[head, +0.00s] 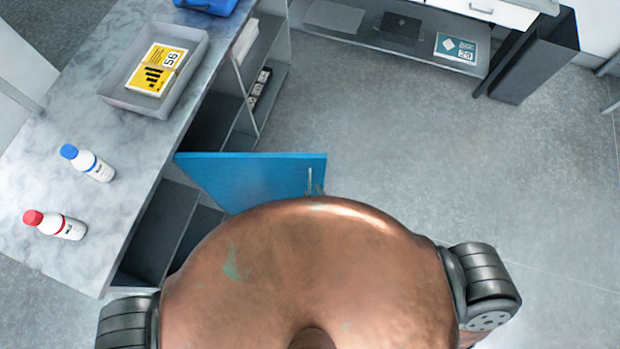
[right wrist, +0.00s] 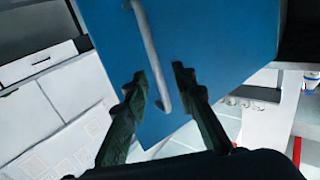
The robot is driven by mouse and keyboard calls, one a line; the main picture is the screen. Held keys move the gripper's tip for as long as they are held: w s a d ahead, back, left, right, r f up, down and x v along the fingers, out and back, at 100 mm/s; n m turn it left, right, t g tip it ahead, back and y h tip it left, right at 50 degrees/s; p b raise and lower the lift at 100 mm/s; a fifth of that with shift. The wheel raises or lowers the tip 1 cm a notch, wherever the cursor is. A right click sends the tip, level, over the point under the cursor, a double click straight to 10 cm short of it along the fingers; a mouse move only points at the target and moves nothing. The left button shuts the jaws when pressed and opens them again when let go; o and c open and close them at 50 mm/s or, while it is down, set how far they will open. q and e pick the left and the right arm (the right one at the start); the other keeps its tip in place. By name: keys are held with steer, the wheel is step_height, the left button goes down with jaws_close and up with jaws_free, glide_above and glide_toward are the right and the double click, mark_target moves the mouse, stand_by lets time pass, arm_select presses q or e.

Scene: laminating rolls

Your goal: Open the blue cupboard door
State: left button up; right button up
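The blue cupboard door (head: 250,178) stands swung out from the front of the marble-topped counter, with dark open compartments beside it. Its slim metal handle (head: 309,180) is near the door's free edge. In the right wrist view the blue door (right wrist: 205,40) fills the upper middle, and the grey handle (right wrist: 148,45) runs down between my fingers. My right gripper (right wrist: 160,82) is open around the lower part of the handle, with gaps beside it. In the head view only a bit of this gripper shows at the handle; my own body hides the rest. My left gripper is not in view.
On the counter (head: 120,195) are a grey tray (head: 115,92) with a yellow pack (head: 158,70), a blue-capped bottle (head: 88,163) and a red-capped bottle (head: 55,225). A shelf unit (head: 390,45) and a dark bin (head: 535,60) stand at the back. The grey floor to the right is clear.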

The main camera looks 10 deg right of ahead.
steer(key=shift+v, duration=1.8)
